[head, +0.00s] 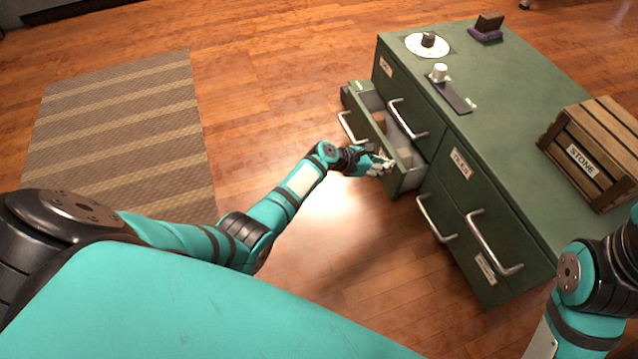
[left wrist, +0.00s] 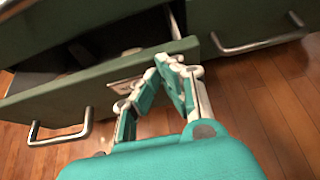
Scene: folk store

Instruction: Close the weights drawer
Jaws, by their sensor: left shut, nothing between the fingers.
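The weights drawer (head: 369,129) is a green drawer pulled out from the lower left part of a green cabinet (head: 520,100). Some pale and brown items lie inside it. Its metal handle (head: 346,127) is on the front's far end. My left gripper (head: 387,168) is shut and empty at the near end of the drawer front. In the left wrist view the drawer front (left wrist: 60,100) crosses the picture, and my left gripper (left wrist: 170,62) overlaps its label and top edge. I cannot tell whether it touches. My right gripper is out of view; only that arm shows.
A wooden crate marked STONE (head: 592,158), a white dial (head: 427,45) and a small scale-like device (head: 449,89) stand on the cabinet top. Other drawers with metal handles (head: 494,246) are shut. A striped rug (head: 120,140) lies left; the wooden floor between is clear.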

